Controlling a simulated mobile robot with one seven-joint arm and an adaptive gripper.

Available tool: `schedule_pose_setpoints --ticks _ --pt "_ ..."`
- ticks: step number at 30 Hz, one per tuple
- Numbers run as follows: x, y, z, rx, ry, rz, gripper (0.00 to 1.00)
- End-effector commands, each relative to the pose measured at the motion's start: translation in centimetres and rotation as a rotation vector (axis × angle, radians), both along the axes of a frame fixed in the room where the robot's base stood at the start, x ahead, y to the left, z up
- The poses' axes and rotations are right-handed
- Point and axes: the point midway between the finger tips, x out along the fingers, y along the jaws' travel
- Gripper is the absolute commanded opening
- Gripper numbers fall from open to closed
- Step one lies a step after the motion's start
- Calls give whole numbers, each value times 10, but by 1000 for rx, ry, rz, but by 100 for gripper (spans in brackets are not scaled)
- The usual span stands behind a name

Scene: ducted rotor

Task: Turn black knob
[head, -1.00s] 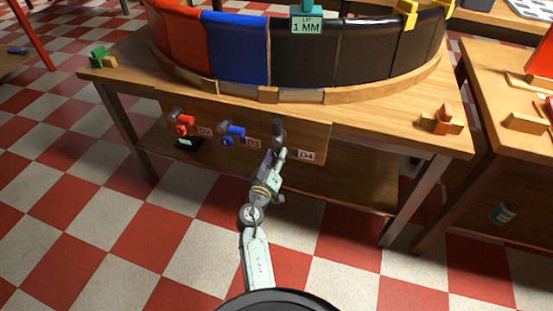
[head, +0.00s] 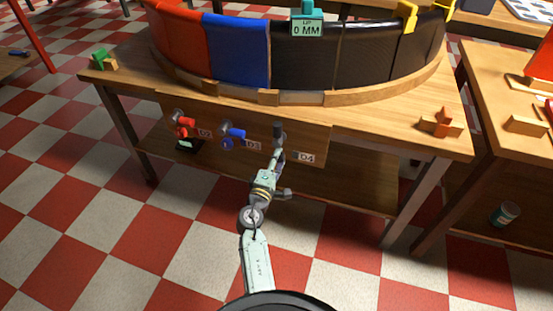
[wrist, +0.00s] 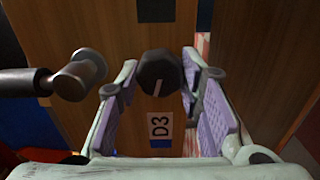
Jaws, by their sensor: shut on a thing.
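The black knob (wrist: 159,72) is a dark many-sided cap with a white line on its face, in the upper middle of the wrist view. My gripper (wrist: 160,80) is shut on it, with one purple pad on each side. There the knob is hard to tell apart from my fingers. A teal sign (head: 307,25) above the table reads 0 MM.
A grey fitting with a dark bar (wrist: 78,75) is close to my left finger in the wrist view. The blue valve (head: 234,136) and red valve (head: 184,125) are left of my gripper. Several small blocks lie on the tables. The checkered floor in front is clear.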

Motion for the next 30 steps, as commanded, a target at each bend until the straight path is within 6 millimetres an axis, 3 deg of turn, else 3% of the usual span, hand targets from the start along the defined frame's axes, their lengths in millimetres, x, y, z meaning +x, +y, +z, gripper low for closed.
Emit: schedule_pose_setpoints --ticks 22,23,30 --pt "0 1 -1 -78 26 1 6" --pt "0 1 -1 -78 26 1 36" --pt "0 1 -1 -77 26 1 52"
